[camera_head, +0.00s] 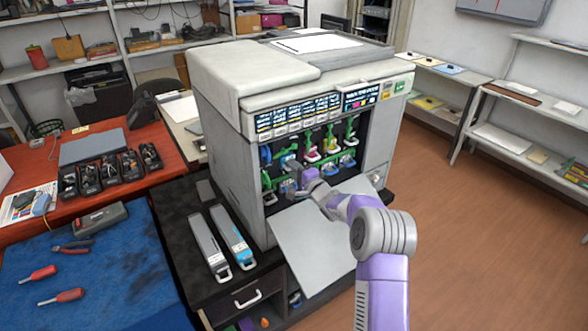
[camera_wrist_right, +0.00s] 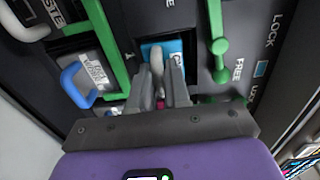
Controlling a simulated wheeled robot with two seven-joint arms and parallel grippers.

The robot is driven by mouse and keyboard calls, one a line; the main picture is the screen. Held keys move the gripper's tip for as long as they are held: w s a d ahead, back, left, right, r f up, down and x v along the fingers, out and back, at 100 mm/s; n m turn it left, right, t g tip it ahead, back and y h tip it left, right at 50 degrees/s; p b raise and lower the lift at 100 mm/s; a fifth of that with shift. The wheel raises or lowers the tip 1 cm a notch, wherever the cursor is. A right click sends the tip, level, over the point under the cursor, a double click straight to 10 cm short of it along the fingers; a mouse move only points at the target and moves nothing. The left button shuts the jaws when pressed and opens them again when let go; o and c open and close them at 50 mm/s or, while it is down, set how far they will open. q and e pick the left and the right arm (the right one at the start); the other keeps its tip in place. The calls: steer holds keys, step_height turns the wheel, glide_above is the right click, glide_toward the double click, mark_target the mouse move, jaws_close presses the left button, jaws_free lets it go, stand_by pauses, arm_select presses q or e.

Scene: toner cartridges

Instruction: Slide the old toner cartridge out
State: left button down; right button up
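The printer (camera_head: 225,130) stands with its front panel (camera_head: 305,245) folded down, showing a row of slots with coloured cartridge ends and green levers. My right gripper (camera_head: 308,182) reaches into the slots from the right. In the right wrist view, its two grey fingers (camera_wrist_right: 160,88) stand close on either side of the pale loop handle (camera_wrist_right: 157,58) of a cartridge with a cyan label (camera_wrist_right: 176,47). The cartridge end sits in its slot; its body is hidden inside. A green lever (camera_wrist_right: 219,45) stands to its right, beside the printed word FREE. My left gripper is not in view.
Two long grey cartridges (camera_head: 206,246), (camera_head: 233,238), the right one with a cyan label, lie on the dark cabinet left of the panel. A blue-handled unit (camera_wrist_right: 78,85) sits left of the gripper. A tool-covered blue mat (camera_head: 110,270) lies far left.

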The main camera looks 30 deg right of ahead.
jaws_close()
steer(key=shift+r, duration=0.15)
steer(key=s+d, duration=0.1)
steer(key=s, duration=1.9)
steer(key=shift+d, duration=0.3)
steer(key=o, duration=0.7)
jaws_free()
steer(key=shift+c, duration=0.2)
steer(key=shift+o, duration=0.2)
steer(key=shift+f, duration=0.2)
steer(key=o, duration=0.3)
